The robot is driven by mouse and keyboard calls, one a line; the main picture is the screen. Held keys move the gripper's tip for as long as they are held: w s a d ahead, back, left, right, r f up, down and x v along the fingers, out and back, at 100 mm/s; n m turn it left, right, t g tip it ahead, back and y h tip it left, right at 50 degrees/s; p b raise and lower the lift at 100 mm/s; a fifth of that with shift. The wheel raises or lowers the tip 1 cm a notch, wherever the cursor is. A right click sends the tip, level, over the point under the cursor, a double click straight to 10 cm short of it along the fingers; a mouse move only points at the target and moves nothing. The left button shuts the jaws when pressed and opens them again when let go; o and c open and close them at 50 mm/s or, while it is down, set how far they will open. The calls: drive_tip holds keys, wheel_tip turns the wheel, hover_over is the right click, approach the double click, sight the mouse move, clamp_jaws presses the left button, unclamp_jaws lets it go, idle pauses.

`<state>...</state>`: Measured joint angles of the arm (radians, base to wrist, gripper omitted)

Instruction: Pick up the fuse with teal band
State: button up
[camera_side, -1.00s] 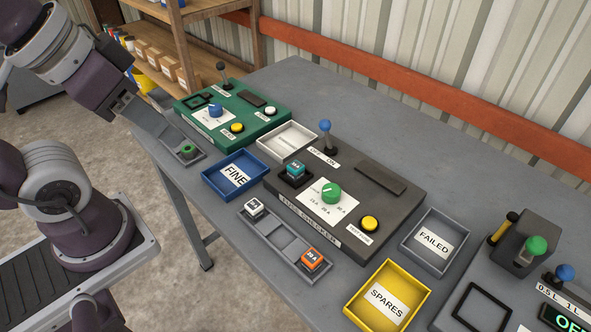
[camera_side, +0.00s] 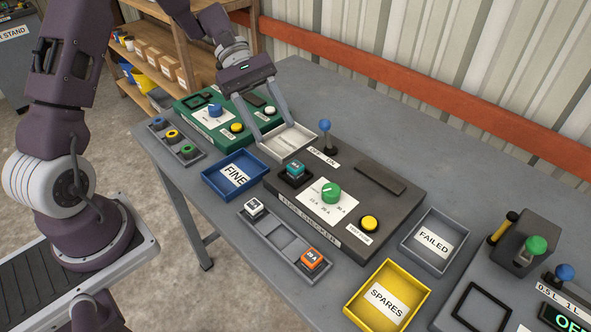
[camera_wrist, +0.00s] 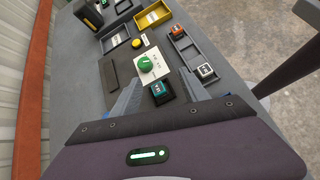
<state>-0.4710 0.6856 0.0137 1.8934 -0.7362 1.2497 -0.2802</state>
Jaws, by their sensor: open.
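The fuse with the teal band (camera_side: 295,168) sits upright in the black socket at the left end of the dark fuse checker (camera_side: 352,222). In the wrist view the teal fuse (camera_wrist: 158,89) shows between my two fingers, nearer the left one. My gripper (camera_side: 278,134) is open and empty, pointing down above the white tray, behind and to the left of the teal fuse in the side view. The fingers (camera_wrist: 168,85) do not appear to touch the fuse.
A blue-knobbed lever (camera_side: 325,126) stands close to the right of my fingers. A grey rack (camera_side: 268,232) holds a white fuse (camera_side: 254,207) and an orange fuse (camera_side: 312,258). Blue FINE (camera_side: 212,186), yellow SPARES (camera_side: 360,310) and grey FAILED trays (camera_side: 408,240) surround the checker.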

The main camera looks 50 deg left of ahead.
sight(295, 165)
wheel_tip(295, 165, down, 6)
drive_tip(key=w+a+n+t+h, duration=0.1)
drive_tip(key=w+a+n+h, duration=0.1)
drive_tip(key=w+n, duration=0.15)
drive_tip(key=x, duration=0.4)
drive_tip(key=s+x, duration=0.1)
drive_tip(key=x, duration=0.1)
drive_tip(key=shift+s+d+f, duration=0.1)
drive_tip(key=shift+d+f, duration=0.05)
drive_tip(key=shift+f, duration=0.2)
clamp_jaws()
